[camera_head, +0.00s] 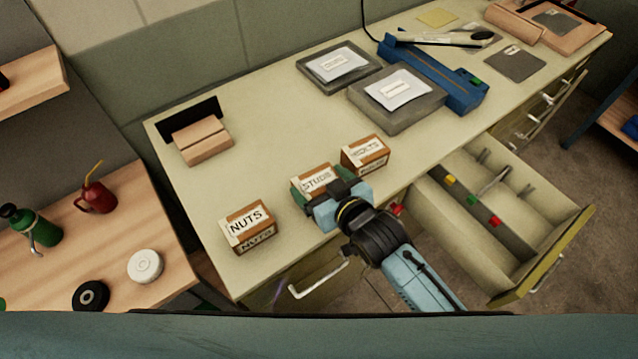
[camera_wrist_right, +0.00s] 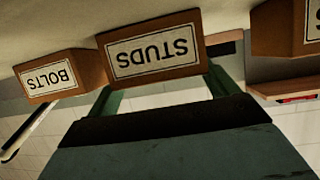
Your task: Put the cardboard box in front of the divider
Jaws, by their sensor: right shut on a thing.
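My right gripper (camera_head: 327,189) is shut on the cardboard box labelled STUDS (camera_head: 315,178), at the front edge of the workbench. Its green fingers lie at either side of the box. In the right wrist view the STUDS box (camera_wrist_right: 152,50) appears upside down between the fingers. The cardboard boxes NUTS (camera_head: 247,227) and BOLTS (camera_head: 365,154) stand on either side of it. A plain brown box (camera_head: 202,140) sits in front of a dark upright plate (camera_head: 190,115) at the back left. An open drawer (camera_head: 545,255) has a dark divider strip (camera_head: 462,198) with coloured tabs. My left gripper is not seen.
Two grey cases (camera_head: 395,110) and a blue tool (camera_head: 450,80) lie farther back on the workbench (camera_head: 265,140). The bench's left middle is clear. The open drawer juts out at the right. A wooden table (camera_head: 120,240) with a red oil can (camera_head: 97,197) stands at left.

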